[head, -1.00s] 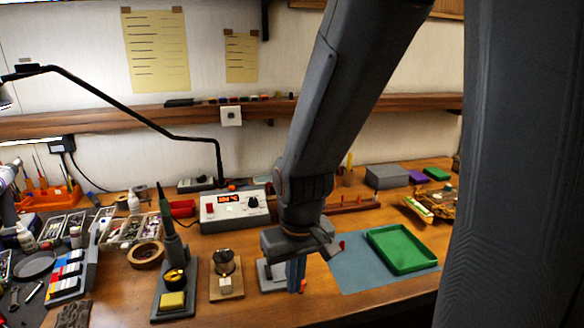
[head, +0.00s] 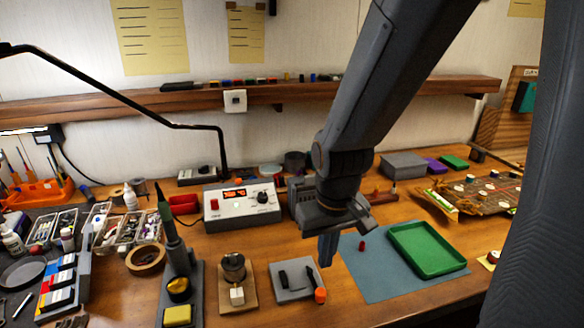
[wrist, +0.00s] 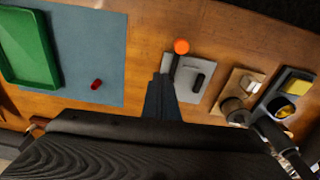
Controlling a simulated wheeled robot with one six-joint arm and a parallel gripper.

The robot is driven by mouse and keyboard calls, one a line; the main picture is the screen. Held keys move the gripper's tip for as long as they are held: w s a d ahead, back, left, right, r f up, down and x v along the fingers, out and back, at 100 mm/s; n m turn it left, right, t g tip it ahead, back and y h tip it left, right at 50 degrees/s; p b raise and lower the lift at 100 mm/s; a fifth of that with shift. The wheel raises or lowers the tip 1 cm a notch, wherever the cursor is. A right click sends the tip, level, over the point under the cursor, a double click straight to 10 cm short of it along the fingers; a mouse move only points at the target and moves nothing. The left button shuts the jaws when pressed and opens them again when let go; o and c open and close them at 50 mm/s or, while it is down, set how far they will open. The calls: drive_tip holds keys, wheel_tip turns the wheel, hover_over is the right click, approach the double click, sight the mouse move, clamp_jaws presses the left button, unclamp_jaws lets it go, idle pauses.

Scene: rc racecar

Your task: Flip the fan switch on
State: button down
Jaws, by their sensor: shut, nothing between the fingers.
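A grey plate (head: 300,292) lies on the bench, with a black part (head: 283,279) and a dark lever tipped by an orange knob (head: 320,295). The wrist view also shows the plate (wrist: 213,73), the black part (wrist: 198,83) and the orange knob (wrist: 181,46). A white square wall switch (head: 235,100) sits on the shelf edge. No label shows which is the fan switch. My gripper (head: 327,255) is shut and empty, pointing down above and behind the orange knob. In the wrist view its fingertips (wrist: 162,84) appear beside the lever; contact cannot be told.
A green tray (head: 428,250) and small red piece (head: 362,246) lie on a blue mat (head: 375,280) at right. A wooden block with a pot (head: 233,268) and a soldering stand (head: 180,270) are left of the plate. A power supply (head: 240,203) stands behind.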

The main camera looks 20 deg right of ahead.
drive_tip(key=w+a+r+n+g+h+b, duration=0.1)
drive_tip(key=w+r+n+h+b, duration=0.15)
drive_tip(key=w+n, duration=0.5)
drive_tip(key=w+a+r+n+h+b, duration=0.1)
drive_tip(key=w+a+r+n+b, duration=0.2)
drive_tip(key=w, duration=0.8)
drive_tip(key=n+h+b, duration=0.2)
drive_tip(key=n+h, duration=0.2)
drive_tip(key=n, duration=0.3)
approach(304, 172)
drive_tip(key=w+a+r, duration=0.1)
drive_tip(key=a+r, duration=0.1)
drive_tip(key=a, duration=0.2)
drive_tip(key=shift+w+d+f, duration=0.1)
drive_tip(key=p+x, duration=0.2)
drive_tip(key=x, duration=0.8)
